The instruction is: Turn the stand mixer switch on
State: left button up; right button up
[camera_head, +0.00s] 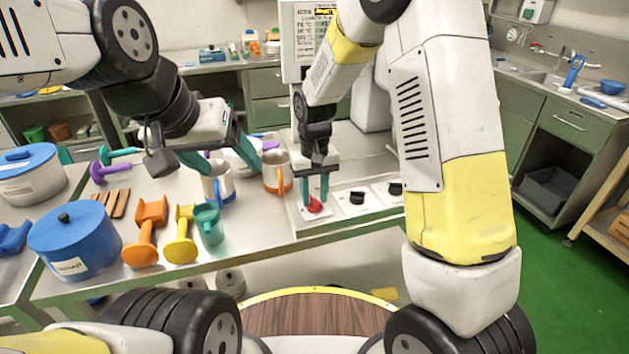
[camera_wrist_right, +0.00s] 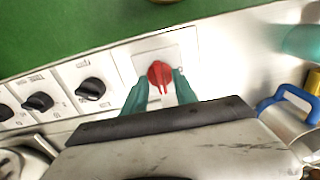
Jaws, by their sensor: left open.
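The red switch knob (camera_head: 314,205) sits on a white plate at the left end of the control panel along the counter's front. In the right wrist view the red knob (camera_wrist_right: 160,74) shows a pale pointer mark. My right gripper (camera_head: 315,200) points down at it, with its teal fingers on either side. The right wrist view shows the fingertips (camera_wrist_right: 160,80) apart and close to the knob's sides; whether they press on it I cannot tell. My left gripper (camera_head: 228,165) is open above the mugs at left, away from the knob. I cannot make out the mixer's bowl.
Black knobs (camera_head: 357,197) sit beside the red one on the panel. A metal mug with an orange handle (camera_head: 277,172) stands left of my right gripper.

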aim_at(315, 199)
notch_tip(315, 199, up, 8)
jog(key=shift+f, duration=0.2)
jog(key=shift+r, duration=0.1)
jog(key=s+d+r+m+t+y, duration=0.1)
jog(key=s+d+r+t+y, duration=0.15)
jog(key=s+d+r, duration=0.8)
jog(key=s+d+r+m+t, duration=0.1)
jog(key=s+d+r+t, duration=0.2)
jog(key=s, duration=0.6)
jog(key=shift+d+r+m+t, duration=0.35)
jog(key=shift+d+r+m, duration=0.05)
jog(key=shift+r, duration=0.3)
